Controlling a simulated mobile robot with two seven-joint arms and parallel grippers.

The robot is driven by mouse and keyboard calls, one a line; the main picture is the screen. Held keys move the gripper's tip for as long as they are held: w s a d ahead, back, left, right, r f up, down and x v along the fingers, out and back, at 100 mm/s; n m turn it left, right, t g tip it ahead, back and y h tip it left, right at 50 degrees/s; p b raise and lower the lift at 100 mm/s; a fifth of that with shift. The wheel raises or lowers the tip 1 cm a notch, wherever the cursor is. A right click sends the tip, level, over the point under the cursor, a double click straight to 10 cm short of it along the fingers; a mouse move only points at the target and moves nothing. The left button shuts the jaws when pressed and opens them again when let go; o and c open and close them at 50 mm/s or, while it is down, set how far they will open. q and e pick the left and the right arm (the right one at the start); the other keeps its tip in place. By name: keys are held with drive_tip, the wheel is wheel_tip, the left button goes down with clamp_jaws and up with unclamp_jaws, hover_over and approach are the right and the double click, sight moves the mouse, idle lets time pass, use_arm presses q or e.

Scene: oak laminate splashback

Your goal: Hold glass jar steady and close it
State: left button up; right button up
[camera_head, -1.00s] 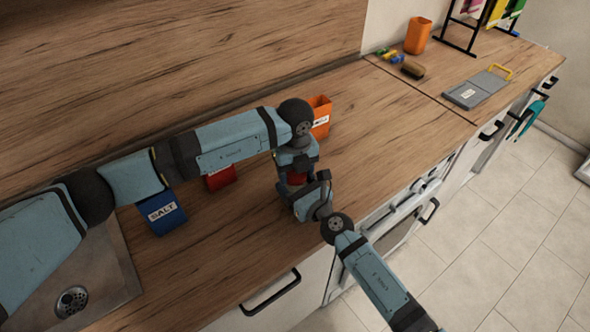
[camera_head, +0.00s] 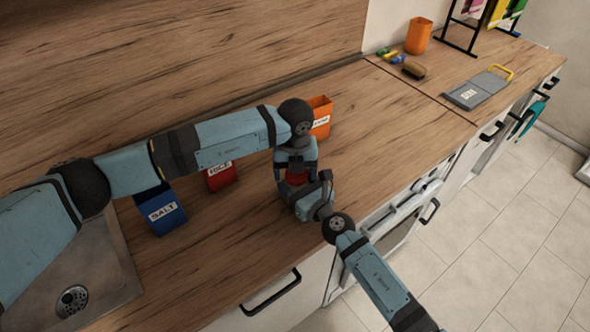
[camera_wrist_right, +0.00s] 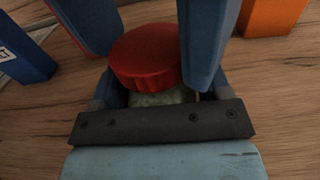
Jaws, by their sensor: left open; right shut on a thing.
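The jar's red ribbed lid (camera_wrist_right: 145,55) sits on top of the glass jar (camera_wrist_right: 160,98); whether it is fully seated I cannot tell. The lid also shows in the head view (camera_head: 297,177) under my left wrist. My right gripper (camera_head: 305,203) is shut around the jar body, which stands near the counter's front edge and is mostly hidden by the gripper. My left gripper (camera_wrist_right: 150,62) is open above, its blue fingers on either side of the lid. A gap shows between the lid and the finger on the left.
On the wooden counter (camera_head: 400,130) stand a blue SALT box (camera_head: 160,212), a red RICE box (camera_head: 221,175) and an orange box (camera_head: 320,118). A sink (camera_head: 95,275) lies at left.

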use_arm(q)
drive_tip(key=shift+s+d, duration=0.1)
drive_tip(key=shift+d, duration=0.1)
use_arm(e)
drive_tip(key=shift+a, duration=0.15)
use_arm(q)
drive_tip(key=shift+a+r, duration=0.1)
drive_tip(key=shift+r, duration=2.2)
drive_tip(key=shift+c, duration=0.3)
wheel_tip(320, 180, up, 2)
drive_tip(key=n, duration=0.3)
drive_tip(key=shift+n, duration=0.3)
drive_tip(key=r+n, duration=0.1)
drive_tip(key=n, duration=0.1)
drive_tip(key=shift+r+n, duration=0.2)
drive_tip(key=shift+n, duration=0.2)
